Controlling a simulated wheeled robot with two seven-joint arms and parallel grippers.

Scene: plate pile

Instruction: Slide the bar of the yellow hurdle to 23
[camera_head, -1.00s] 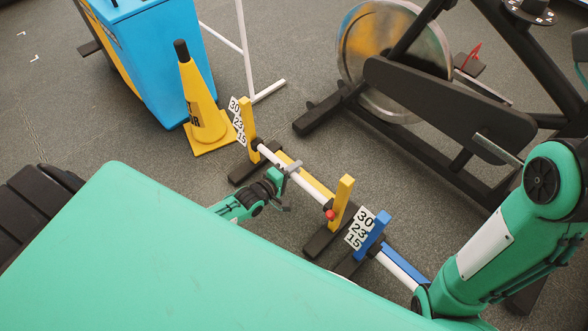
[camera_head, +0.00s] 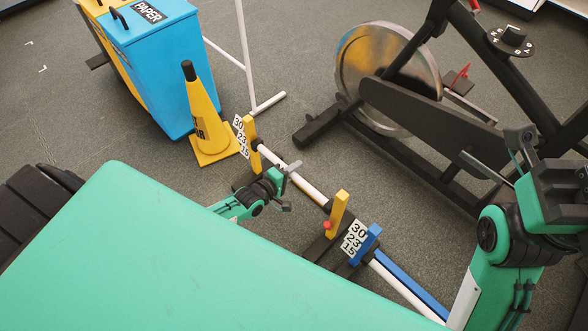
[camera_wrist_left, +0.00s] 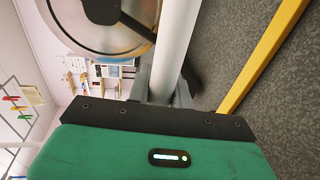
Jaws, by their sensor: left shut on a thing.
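The yellow hurdle has a left post (camera_head: 251,130) and a right post (camera_head: 338,212). A number plate (camera_head: 241,137) reading 30, 23, 15 stands by the left post. Its white bar (camera_head: 309,189) runs between black collars at both posts, raised well off the floor, roughly beside the 23; the exact level is hard to tell. My left gripper (camera_head: 285,188) is shut around the bar near its middle. In the left wrist view the white bar (camera_wrist_left: 175,45) passes between the fingers, with the yellow lower beam (camera_wrist_left: 262,55) apart to the right.
A blue hurdle (camera_head: 370,243) with its own number plate (camera_head: 353,238) stands close to the right post. A yellow cone (camera_head: 203,115) and a blue paper bin (camera_head: 160,75) stand behind left. An exercise bike (camera_head: 430,110) stands behind right.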

